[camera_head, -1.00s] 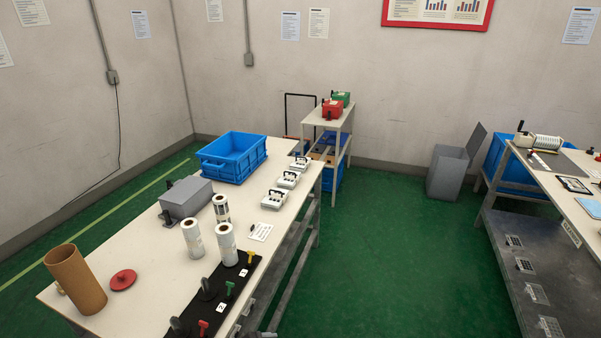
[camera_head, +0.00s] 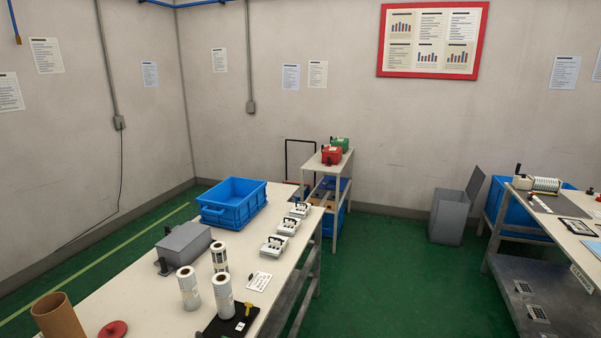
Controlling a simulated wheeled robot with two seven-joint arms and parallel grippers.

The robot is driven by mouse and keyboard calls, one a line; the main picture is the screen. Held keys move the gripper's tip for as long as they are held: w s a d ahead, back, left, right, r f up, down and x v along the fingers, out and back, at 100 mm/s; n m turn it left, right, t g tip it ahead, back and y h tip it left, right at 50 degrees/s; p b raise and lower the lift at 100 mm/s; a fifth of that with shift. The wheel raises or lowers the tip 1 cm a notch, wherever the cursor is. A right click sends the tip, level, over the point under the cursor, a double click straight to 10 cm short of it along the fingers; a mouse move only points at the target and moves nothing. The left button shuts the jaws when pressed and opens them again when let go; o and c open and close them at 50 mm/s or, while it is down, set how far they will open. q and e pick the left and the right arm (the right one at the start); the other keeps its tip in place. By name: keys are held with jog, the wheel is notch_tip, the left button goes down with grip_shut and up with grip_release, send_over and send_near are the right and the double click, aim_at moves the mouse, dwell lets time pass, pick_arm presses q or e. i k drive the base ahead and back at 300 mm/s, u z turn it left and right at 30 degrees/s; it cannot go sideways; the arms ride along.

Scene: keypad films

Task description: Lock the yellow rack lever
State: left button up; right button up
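The yellow rack lever (camera_head: 247,309) stands at the far end of a black rack base (camera_head: 228,322) on the near-left table. Its small yellow handle is upright, but the frame is too coarse to tell whether it is locked. The rest of the rack, with the green and red levers, is below the lower edge of the picture. White film rolls stand beside the rack: one (camera_head: 223,295) by its edge, one (camera_head: 188,288) to the left and one (camera_head: 219,258) behind. Neither of my grippers is in view.
The table (camera_head: 150,297) also holds a brown tube (camera_head: 58,318), a red lid (camera_head: 112,329), a grey box (camera_head: 183,245), a blue crate (camera_head: 232,216) and several white keypad devices (camera_head: 287,226). Green floor (camera_head: 390,290) is clear between this table and the right bench (camera_head: 570,238).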

aim_at(248, 304)
jog(key=z, duration=0.9)
jog(key=i, duration=4)
jog(key=u, duration=3.2)
